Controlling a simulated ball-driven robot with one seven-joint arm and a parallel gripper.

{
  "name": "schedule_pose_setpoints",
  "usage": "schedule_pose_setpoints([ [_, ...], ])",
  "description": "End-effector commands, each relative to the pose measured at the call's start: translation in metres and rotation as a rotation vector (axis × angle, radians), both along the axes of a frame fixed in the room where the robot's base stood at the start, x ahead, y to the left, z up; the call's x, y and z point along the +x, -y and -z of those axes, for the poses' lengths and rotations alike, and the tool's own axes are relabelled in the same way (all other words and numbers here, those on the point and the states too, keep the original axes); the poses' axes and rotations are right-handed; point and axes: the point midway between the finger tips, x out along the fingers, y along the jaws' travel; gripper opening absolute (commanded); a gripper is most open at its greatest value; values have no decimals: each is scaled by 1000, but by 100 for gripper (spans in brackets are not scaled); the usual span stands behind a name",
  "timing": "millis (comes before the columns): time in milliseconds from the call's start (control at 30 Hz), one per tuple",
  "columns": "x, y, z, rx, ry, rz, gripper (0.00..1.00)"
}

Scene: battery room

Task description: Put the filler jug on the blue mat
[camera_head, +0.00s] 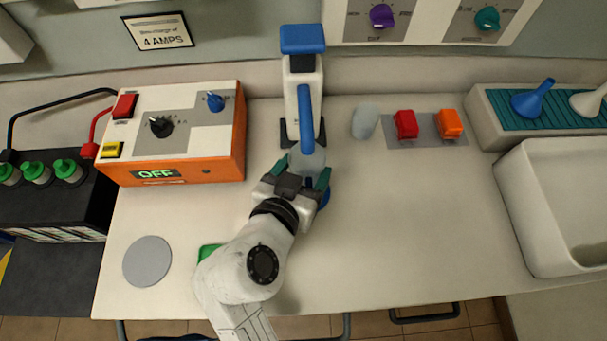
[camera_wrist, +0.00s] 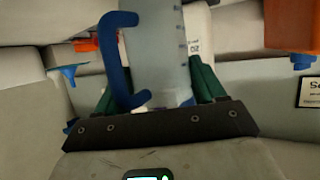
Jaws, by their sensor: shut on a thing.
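The filler jug is translucent with a blue handle. In the head view the jug (camera_head: 308,161) is upright or nearly so, in front of a white, blue-topped stand, partly hidden by my gripper. My gripper (camera_head: 296,178) is shut on it, its green fingers on either side. In the wrist view the jug (camera_wrist: 160,45) stands between the fingers of my gripper (camera_wrist: 158,92), with the blue handle at its left. A small blue patch (camera_head: 325,198) shows beside my gripper on the counter side; I cannot tell whether it is the blue mat. No other mat-like blue surface shows.
A grey round mat (camera_head: 147,261) lies front left; a green item (camera_head: 209,252) is half hidden by my arm. The orange charger (camera_head: 175,135) stands left, the blue-topped stand (camera_head: 303,40) behind. Red and orange caps (camera_head: 406,124) and a sink (camera_head: 520,205) are right. The right-centre counter is clear.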

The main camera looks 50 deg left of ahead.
Motion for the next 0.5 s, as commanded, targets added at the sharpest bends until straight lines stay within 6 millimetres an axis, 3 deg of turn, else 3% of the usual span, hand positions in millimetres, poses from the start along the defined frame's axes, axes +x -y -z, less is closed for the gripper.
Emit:
schedule_pose_setpoints([
  [300,1,0,33,-3,0,0,38],
  [500,1,0,35,-1,1,0,38],
])
